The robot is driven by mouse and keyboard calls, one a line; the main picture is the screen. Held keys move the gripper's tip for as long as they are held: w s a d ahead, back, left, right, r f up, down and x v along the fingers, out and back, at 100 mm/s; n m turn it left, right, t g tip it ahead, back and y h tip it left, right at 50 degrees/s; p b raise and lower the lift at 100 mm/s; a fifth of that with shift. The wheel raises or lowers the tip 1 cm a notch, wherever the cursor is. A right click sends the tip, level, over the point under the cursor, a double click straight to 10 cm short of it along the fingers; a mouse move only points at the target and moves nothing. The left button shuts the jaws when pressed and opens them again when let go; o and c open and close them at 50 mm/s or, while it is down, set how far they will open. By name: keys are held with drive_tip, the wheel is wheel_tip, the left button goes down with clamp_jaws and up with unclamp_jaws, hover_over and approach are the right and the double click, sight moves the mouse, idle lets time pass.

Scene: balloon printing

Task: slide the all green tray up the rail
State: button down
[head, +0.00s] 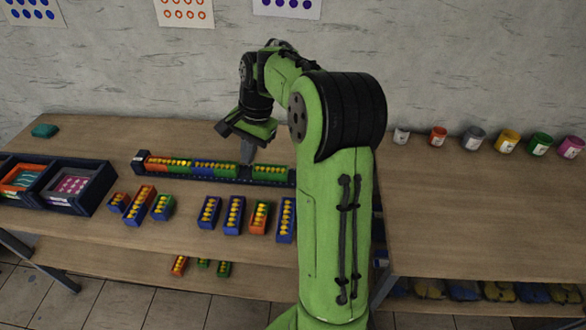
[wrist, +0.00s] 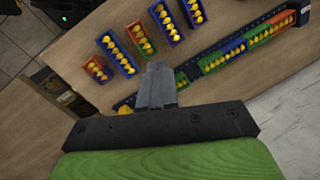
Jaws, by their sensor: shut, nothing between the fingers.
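A green tray (head: 271,174) with yellow pieces sits on the dark rail (head: 142,164), at the right end of a line of trays, close to my arm. My gripper (head: 247,158) points down at the rail near this tray's left part, with its fingers shut and empty. I cannot tell whether the fingertips touch the tray. In the wrist view the shut fingers (wrist: 157,88) are beside the rail, and a green tray (wrist: 211,65) shows to their right. The rail's right end is hidden behind my arm.
A blue tray (head: 214,168) and a red tray (head: 166,164) stand left of the green one on the rail. Several loose trays (head: 234,215) stand in front. A divided dark box (head: 92,202) is at the left. Paint jars (head: 507,142) line the right back.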

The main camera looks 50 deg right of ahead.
sight(273, 173)
drive_tip(key=s+d+f+m+t+y, duration=0.1)
drive_tip(key=d+f+m, duration=0.3)
drive_tip(key=d, duration=0.4)
drive_tip(key=s+d+f+m+t+y, duration=0.1)
drive_tip(key=s+d+f+m+t, duration=0.1)
drive_tip(key=d+f+m, duration=0.3)
drive_tip(key=s+d+f+m+t+y, duration=0.1)
drive_tip(key=d+f+m, duration=0.4)
drive_tip(key=d, duration=0.7)
drive_tip(key=shift+s+d+f+t+y+p, duration=0.2)
drive_tip(key=shift+s+t, duration=0.1)
drive_tip(key=shift+s, duration=0.35)
drive_tip(key=shift+s+d+f+t+y+p, duration=0.1)
drive_tip(key=shift+s+t+p, duration=0.15)
drive_tip(key=shift+s, duration=0.35)
drive_tip(key=x, duration=0.9)
drive_tip(key=shift+a, duration=0.1)
drive_tip(key=w+a, duration=0.2)
drive_tip(key=w, duration=0.1)
drive_tip(key=shift+w+a+f, duration=0.1)
drive_tip(key=shift+a+f, duration=0.15)
drive_tip(key=shift+f, duration=0.1)
drive_tip(key=shift+w+a, duration=0.2)
drive_tip(key=shift+w, duration=0.1)
drive_tip(key=w+a, duration=0.3)
drive_tip(key=w, duration=0.1)
drive_tip(key=shift+w+a+p, duration=0.3)
drive_tip(key=shift+a+p, duration=0.05)
drive_tip(key=shift+a, duration=0.05)
